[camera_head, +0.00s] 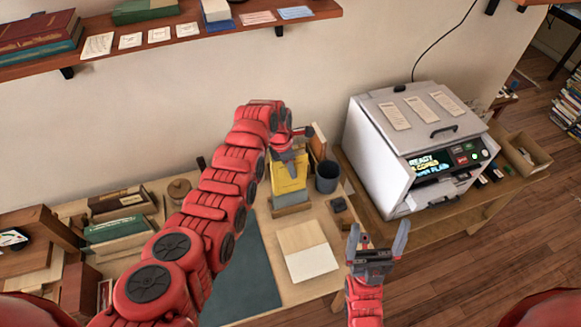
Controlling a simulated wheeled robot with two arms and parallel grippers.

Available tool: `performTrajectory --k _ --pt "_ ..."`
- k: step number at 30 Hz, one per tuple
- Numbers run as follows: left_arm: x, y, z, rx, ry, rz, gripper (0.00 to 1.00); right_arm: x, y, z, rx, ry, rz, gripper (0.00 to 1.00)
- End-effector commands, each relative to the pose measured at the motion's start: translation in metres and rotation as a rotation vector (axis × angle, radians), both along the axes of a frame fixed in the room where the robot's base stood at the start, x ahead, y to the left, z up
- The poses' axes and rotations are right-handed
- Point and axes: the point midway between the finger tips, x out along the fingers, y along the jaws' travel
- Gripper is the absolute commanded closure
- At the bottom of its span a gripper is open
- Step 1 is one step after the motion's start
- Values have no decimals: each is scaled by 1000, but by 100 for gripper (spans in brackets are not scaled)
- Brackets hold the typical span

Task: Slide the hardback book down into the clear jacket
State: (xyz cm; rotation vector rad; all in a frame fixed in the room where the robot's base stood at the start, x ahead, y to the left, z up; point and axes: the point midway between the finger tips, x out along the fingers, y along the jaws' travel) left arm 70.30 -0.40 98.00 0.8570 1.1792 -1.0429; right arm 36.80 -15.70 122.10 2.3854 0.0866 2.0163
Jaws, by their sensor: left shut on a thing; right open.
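The yellow hardback book (289,180) stands upright near the back of the wooden table. My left gripper (291,158) reaches in from the left and is shut on the book's top edge. The book's lower end is at a low block-like stand (291,206). I cannot clearly make out the clear jacket, nor tell how far the book is inside it. My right gripper (379,232) is open and empty, with its fingers pointing up, over the table's right front side.
A dark cup (326,178) and an upright wooden piece (317,141) stand close right of the book. A cream-and-tan board (308,252) and dark mat (244,282) lie in front. A large grey machine (418,150) stands at right. Books (115,228) lie at left.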

Motion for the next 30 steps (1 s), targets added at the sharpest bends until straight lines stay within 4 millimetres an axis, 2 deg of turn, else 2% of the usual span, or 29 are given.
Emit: performTrajectory --k 17,30 --pt "0 -1 0 -1 -1 -1 100 0 0 0 0 0 0 6" --pt "0 -1 -9 -1 0 -1 100 0 0 -6 0 0 0 6"
